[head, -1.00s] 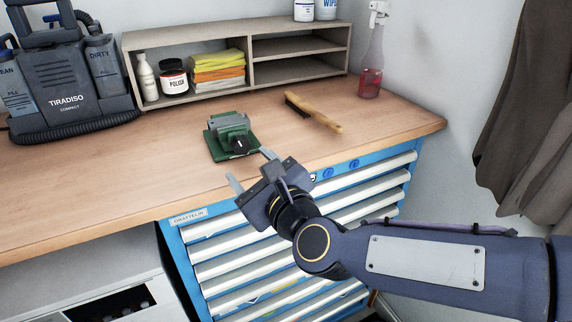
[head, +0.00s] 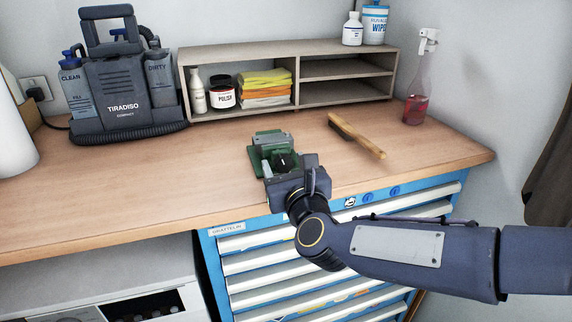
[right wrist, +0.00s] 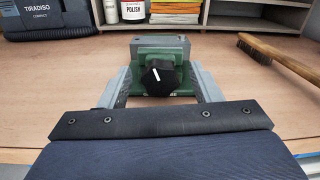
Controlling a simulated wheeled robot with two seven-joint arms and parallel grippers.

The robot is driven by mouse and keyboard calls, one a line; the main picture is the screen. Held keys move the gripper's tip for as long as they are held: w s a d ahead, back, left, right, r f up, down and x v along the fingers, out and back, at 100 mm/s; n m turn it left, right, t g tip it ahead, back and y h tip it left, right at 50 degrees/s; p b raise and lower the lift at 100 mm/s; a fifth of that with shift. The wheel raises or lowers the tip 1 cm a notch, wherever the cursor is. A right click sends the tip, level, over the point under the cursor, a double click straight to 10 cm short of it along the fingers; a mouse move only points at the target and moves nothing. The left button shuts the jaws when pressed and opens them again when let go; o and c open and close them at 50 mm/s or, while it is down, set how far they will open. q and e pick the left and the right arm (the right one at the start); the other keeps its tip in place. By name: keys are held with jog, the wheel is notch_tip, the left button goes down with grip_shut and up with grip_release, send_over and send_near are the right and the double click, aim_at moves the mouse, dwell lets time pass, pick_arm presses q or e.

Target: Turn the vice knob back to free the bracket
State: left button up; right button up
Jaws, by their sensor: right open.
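The green vice (head: 262,147) sits on the wooden workbench, and it also shows in the right wrist view (right wrist: 186,87). Its black knob (right wrist: 159,77) faces my gripper and carries a white mark pointing up and slightly left. A grey block, which looks like the bracket (right wrist: 160,45), sits at the top of the vice behind the knob. My right gripper (right wrist: 163,88) is open, with one finger on each side of the knob. In the head view my right gripper (head: 284,172) is at the vice's front and partly hides it. My left gripper is out of view.
A wooden brush (head: 357,136) lies right of the vice. A shelf (head: 298,85) with bottles and cloths stands behind. A spray bottle (head: 418,88) is at the back right, and a grey cleaning machine (head: 120,95) at the back left. The bench left of the vice is clear.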

jog(key=c, duration=1)
